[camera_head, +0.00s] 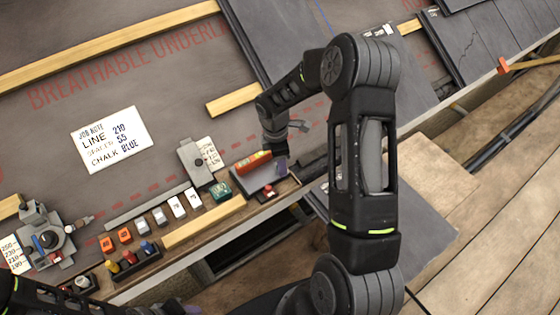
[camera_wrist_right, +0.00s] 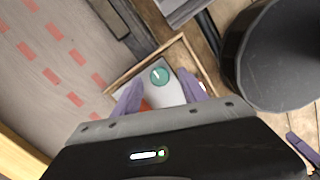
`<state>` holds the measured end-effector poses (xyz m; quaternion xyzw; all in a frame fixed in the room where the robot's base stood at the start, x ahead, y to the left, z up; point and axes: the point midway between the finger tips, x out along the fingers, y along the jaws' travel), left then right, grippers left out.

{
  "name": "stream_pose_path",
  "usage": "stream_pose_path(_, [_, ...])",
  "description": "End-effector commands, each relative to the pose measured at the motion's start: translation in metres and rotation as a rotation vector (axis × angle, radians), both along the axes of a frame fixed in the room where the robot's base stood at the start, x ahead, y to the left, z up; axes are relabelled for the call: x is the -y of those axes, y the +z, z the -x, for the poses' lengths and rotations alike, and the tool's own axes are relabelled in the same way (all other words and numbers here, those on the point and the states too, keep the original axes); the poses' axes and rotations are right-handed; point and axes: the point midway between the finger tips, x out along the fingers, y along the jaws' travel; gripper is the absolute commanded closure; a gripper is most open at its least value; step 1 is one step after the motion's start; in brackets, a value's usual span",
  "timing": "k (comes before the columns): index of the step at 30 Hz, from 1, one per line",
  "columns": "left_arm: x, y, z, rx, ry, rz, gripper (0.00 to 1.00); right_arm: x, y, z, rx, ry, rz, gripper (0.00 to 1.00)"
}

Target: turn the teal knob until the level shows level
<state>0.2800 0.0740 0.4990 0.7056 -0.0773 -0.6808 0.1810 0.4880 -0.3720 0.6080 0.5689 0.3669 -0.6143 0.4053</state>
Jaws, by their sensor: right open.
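The teal knob (camera_wrist_right: 160,76) shows in the right wrist view as a round disc with a white mark, set on a pale plate inside a wooden frame. My right gripper (camera_wrist_right: 162,86) is open, its two purple fingers apart on either side of the knob's near edge; contact cannot be told. In the head view the right gripper (camera_head: 281,164) is over the right end of the framed plate, and the knob is hidden. The orange-red level (camera_head: 252,163) lies at the plate's back edge; its bubble is too small to read.
A teal block (camera_head: 221,190) and a red button (camera_head: 268,190) are close by. Several small blocks and white cards line the ledge to the left. A job note (camera_head: 111,139) lies on the underlay. Wooden battens (camera_head: 232,101) cross the roof.

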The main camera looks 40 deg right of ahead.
Motion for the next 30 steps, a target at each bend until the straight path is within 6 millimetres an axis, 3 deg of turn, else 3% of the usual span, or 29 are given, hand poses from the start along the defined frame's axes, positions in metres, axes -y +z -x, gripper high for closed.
stream_pose_path(15, [0.0,0.005,0.0,0.0,0.0,0.0,0.64,-0.006,0.071,-0.003,0.003,0.0,0.0,0.5])
stream_pose_path(30, [0.0,0.005,0.0,0.0,0.0,0.0,0.64,-0.006,0.074,-0.002,0.001,0.001,-0.001,0.5])
